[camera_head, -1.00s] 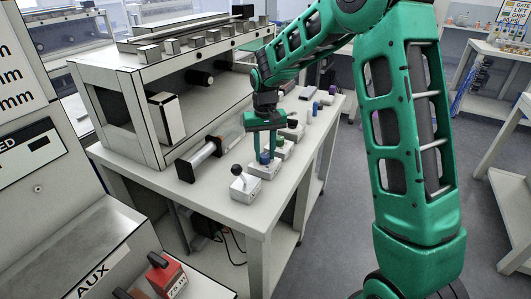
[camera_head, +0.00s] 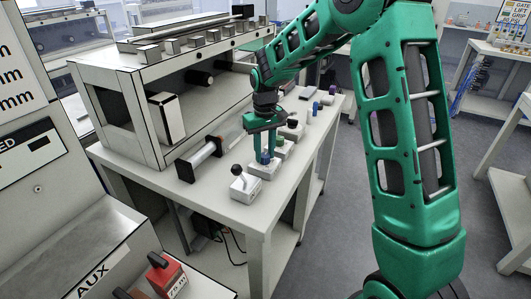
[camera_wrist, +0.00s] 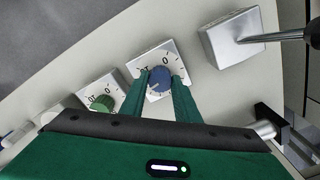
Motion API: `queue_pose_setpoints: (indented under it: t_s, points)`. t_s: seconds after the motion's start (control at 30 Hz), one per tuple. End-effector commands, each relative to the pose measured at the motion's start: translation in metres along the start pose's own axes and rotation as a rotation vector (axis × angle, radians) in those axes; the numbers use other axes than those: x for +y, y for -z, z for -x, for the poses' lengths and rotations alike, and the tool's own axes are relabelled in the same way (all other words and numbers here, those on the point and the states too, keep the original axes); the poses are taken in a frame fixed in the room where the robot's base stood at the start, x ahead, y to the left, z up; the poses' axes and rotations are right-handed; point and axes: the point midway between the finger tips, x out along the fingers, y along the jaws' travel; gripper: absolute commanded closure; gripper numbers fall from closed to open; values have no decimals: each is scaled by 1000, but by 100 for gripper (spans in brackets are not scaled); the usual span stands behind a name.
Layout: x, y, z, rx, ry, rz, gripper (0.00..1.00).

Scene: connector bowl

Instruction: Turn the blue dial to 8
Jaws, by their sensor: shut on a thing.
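The blue dial (camera_wrist: 160,78) sits on a white plate (camera_wrist: 137,68) with tick marks and a 0 near its upper edge. A pale pointer mark on the dial lies toward its lower left. My gripper (camera_wrist: 162,82) is shut on the blue dial, one green finger on each side. In the head view my gripper (camera_head: 265,157) reaches down over the table, and the blue dial (camera_head: 265,158) shows between its fingers. The dial's numbers other than 0 are too small or hidden to read.
A green dial (camera_wrist: 103,102) on its own plate stands to the left in the wrist view. A box with a black-knobbed lever (camera_head: 244,187) stands at the near side. A cylinder with black ends (camera_head: 200,158) lies left of my gripper. Several small items stand farther back.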

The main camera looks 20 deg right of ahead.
Motion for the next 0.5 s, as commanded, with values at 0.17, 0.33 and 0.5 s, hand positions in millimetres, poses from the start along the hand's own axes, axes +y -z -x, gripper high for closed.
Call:
queue_pose_setpoints:
  t_s: [0.17,0.33,0.5]
  points:
    - [1,1,1,4,-1,-2,53]
    - [0,1,1,2,0,-1,53]
    - [0,1,8,4,0,-1,53]
